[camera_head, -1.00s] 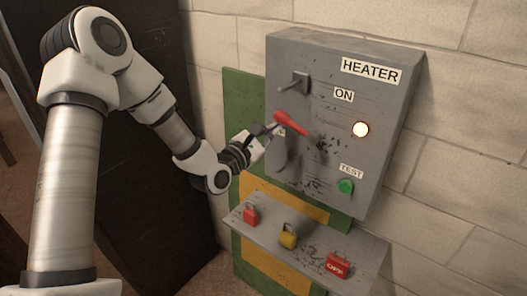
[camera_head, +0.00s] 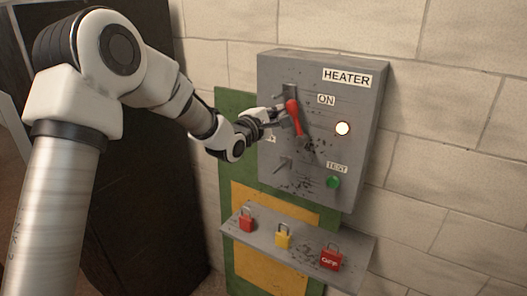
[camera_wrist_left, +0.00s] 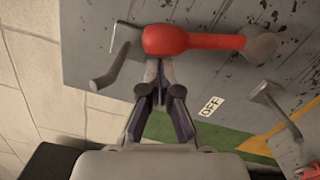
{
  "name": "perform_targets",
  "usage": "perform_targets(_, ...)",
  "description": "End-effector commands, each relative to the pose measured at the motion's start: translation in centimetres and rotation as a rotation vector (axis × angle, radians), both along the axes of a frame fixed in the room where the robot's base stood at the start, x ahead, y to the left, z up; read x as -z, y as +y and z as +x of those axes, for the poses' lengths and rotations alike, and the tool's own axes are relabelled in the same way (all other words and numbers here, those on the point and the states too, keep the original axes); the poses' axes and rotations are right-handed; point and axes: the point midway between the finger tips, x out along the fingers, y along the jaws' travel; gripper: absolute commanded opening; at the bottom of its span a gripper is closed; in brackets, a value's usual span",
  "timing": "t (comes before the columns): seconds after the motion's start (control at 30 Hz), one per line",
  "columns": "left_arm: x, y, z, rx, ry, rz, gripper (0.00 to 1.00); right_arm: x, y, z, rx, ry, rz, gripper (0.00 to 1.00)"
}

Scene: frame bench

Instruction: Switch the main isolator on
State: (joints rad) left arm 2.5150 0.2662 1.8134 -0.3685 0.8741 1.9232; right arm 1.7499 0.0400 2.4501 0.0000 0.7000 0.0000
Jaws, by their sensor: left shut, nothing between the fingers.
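The isolator's red handle (camera_head: 293,112) is on the front of the grey HEATER box (camera_head: 350,100). It stands nearly upright, its thick end up, left of the ON label (camera_head: 326,100). In the left wrist view the red handle (camera_wrist_left: 190,40) lies across the top, and an OFF label (camera_wrist_left: 211,107) shows below it. My left gripper (camera_head: 284,117) is shut and empty at the handle's left side. In the left wrist view its fingertips (camera_wrist_left: 159,68) are just below the handle's thick end, touching or very close; I cannot tell which. My right gripper is out of view.
Grey metal levers (camera_head: 284,165) project from the box near the handle. A lit white lamp (camera_head: 343,128) and a green TEST button (camera_head: 333,182) are to the right. Below, a shelf (camera_head: 262,243) holds a red padlock (camera_head: 246,220), a yellow padlock (camera_head: 282,237) and another red padlock (camera_head: 331,257).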

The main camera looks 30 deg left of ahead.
Motion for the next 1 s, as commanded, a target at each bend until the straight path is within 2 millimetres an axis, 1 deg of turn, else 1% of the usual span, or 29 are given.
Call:
perform_targets(0.2,-0.9,-1.6,-0.1,0.001,-0.015,0.177,0.0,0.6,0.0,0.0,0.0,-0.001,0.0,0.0)
perform_targets(0.33,-1.3,-2.3,-0.1,0.0,-0.022,0.253,0.0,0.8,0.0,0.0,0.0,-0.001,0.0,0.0)
perform_targets(0.6,-1.6,-3.2,-0.2,0.0,-0.019,0.247,0.0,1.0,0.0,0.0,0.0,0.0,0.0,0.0)
perform_targets(1.0,-1.7,-3.4,-0.2,0.0,-0.02,0.244,0.0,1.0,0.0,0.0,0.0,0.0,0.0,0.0)
